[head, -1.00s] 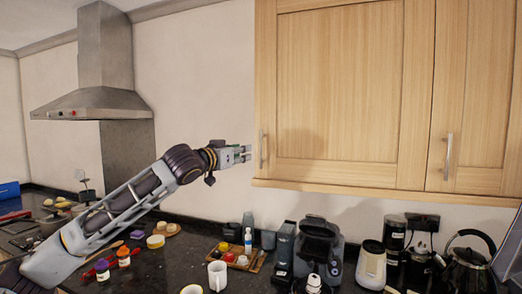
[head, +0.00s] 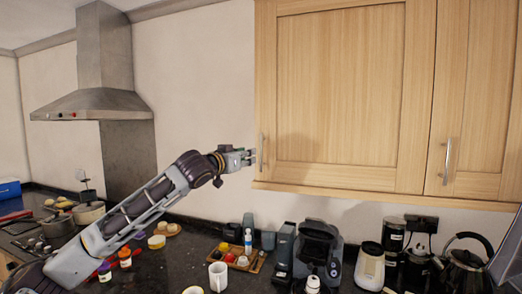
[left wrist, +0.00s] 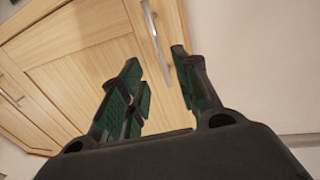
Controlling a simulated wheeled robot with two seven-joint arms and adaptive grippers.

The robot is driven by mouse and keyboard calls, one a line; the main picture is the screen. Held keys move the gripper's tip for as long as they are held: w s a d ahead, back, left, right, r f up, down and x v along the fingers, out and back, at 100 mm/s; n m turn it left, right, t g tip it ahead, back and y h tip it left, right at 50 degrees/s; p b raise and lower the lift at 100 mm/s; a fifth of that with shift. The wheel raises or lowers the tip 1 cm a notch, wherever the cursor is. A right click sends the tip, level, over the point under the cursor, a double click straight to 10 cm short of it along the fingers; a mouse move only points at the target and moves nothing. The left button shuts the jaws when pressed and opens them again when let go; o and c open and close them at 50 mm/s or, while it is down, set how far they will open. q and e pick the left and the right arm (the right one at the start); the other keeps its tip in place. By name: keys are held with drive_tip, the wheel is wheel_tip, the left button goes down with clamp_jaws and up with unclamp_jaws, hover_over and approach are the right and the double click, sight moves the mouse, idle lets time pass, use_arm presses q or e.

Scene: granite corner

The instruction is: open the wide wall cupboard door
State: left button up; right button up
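The wide wall cupboard door (head: 340,85) is pale wood and shut. Its upright metal bar handle (head: 261,150) is at the door's lower left edge. My left gripper (head: 251,157) is raised at the handle, coming from the left. In the left wrist view, the gripper (left wrist: 156,60) is open with green-padded fingers. The handle (left wrist: 155,42) lies in the gap between the fingertips there, and the door (left wrist: 75,60) fills the left of that view. I cannot tell whether a finger touches the handle. My right gripper is not in view.
A narrower cupboard door (head: 478,100) with its own handle (head: 447,160) is on the right. A steel hood (head: 95,100) hangs at left. Below, the dark counter holds a coffee machine (head: 318,250), a kettle (head: 465,268), a mug (head: 218,275) and a wooden tray (head: 258,265). The wall left of the cupboard is clear.

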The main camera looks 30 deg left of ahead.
sight(261, 152)
use_arm(q)
drive_tip(key=shift+w+a+p, duration=0.2)
drive_tip(key=shift+w+p, duration=2.25)
drive_tip(key=shift+w, duration=2.9)
clamp_jaws()
